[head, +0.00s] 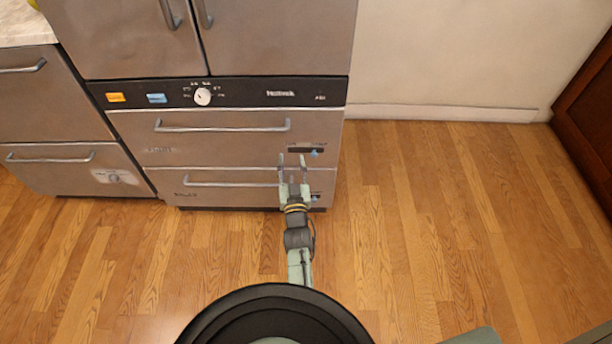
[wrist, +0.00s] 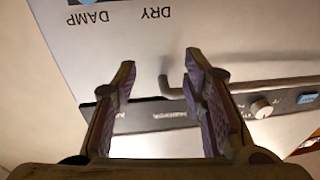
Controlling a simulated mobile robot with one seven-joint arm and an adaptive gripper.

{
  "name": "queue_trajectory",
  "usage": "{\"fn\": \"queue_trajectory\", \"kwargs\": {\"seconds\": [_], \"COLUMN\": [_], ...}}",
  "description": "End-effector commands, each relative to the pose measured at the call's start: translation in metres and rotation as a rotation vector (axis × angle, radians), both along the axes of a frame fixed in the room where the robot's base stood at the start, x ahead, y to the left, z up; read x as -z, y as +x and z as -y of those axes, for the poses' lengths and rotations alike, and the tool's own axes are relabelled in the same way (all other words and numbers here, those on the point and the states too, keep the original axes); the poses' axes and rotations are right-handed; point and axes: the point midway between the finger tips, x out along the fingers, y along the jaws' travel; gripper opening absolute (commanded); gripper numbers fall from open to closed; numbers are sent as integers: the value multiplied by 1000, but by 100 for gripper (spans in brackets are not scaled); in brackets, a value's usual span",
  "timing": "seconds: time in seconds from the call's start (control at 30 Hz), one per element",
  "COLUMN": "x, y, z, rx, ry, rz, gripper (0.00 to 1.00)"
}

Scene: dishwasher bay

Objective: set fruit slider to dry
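A slider with a blue knob (head: 315,153) sits in a dark slot (head: 296,149) at the right of the upper drawer (head: 220,143). The knob is toward the slot's right end. In the wrist view, which is upside down, the blue knob (wrist: 88,2) is cut by the top edge, beside the word DAMP; DRY (wrist: 155,13) is the other label. The drawer's name is too small to read surely. My gripper (head: 292,157) is open and empty, its fingers (wrist: 158,68) apart in front of the drawer, left of the knob. Contact cannot be told.
A lower drawer (head: 230,193) has a similar slider (head: 315,196), partly behind my gripper. Bar handles (head: 220,127) stick out of both drawers. A black control strip (head: 240,92) with a white dial (head: 202,96) runs above. The wooden floor (head: 420,220) to the right is clear.

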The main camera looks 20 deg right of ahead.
Motion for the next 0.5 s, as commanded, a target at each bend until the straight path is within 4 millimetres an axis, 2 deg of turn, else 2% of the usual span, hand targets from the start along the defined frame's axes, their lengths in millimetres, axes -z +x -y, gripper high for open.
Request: {"fn": "queue_trajectory", "kwargs": {"seconds": [0.5], "x": [-67], "y": [36], "z": [-72], "rx": [-112], "ry": [18], "rz": [117], "gripper": [39]}}
